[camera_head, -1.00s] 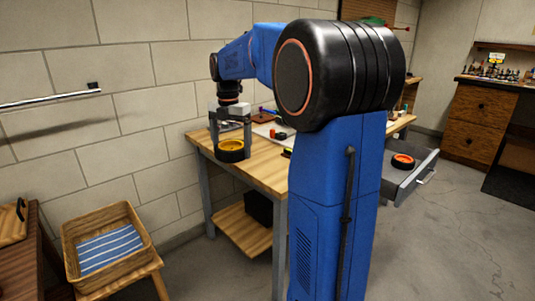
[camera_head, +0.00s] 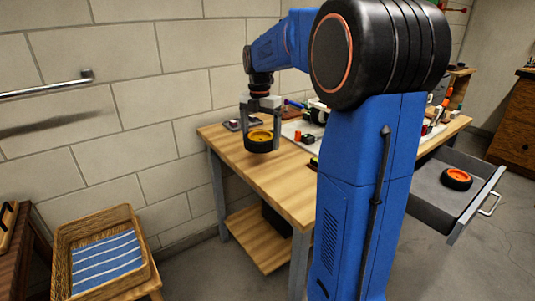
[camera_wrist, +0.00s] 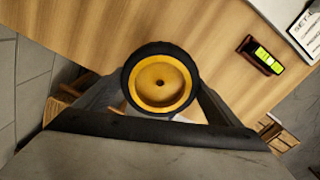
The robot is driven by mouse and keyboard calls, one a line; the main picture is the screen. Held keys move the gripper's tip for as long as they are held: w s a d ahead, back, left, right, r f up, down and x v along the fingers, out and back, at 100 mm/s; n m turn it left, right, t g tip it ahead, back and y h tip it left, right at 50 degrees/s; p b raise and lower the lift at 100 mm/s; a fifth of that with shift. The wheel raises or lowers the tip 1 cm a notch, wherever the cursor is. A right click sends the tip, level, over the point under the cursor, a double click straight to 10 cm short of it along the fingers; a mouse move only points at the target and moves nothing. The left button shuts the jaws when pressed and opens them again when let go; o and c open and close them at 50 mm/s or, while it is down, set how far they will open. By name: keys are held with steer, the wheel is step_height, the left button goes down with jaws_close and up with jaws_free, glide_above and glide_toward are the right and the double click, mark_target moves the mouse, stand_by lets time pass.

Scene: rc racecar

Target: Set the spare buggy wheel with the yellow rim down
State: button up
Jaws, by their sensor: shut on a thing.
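The buggy wheel with the yellow rim (camera_head: 259,139) has a black tyre and hangs in my gripper (camera_head: 262,122) near the left end of the wooden workbench (camera_head: 262,185). The fingers are shut on the tyre from both sides. The wheel is held with its rim facing up in the head view. It fills the middle of the wrist view (camera_wrist: 160,84), with bench wood behind it. I cannot tell exactly how high it is above the bench.
An open grey drawer (camera_head: 430,200) at the right holds an orange-rimmed wheel (camera_head: 456,179). A wicker basket (camera_head: 146,258) with a striped cloth stands at lower left. A yellow-green level-like item (camera_wrist: 260,55) lies on the bench. The bench's front left is clear.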

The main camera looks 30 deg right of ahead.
mark_target(261, 161)
steer(key=shift+f, duration=2.85)
steer(key=shift+f, duration=0.1)
steer(key=o, duration=0.9)
step_height(261, 161, up, 12)
steer(key=shift+r, duration=0.1)
steer(key=shift+s, duration=0.1)
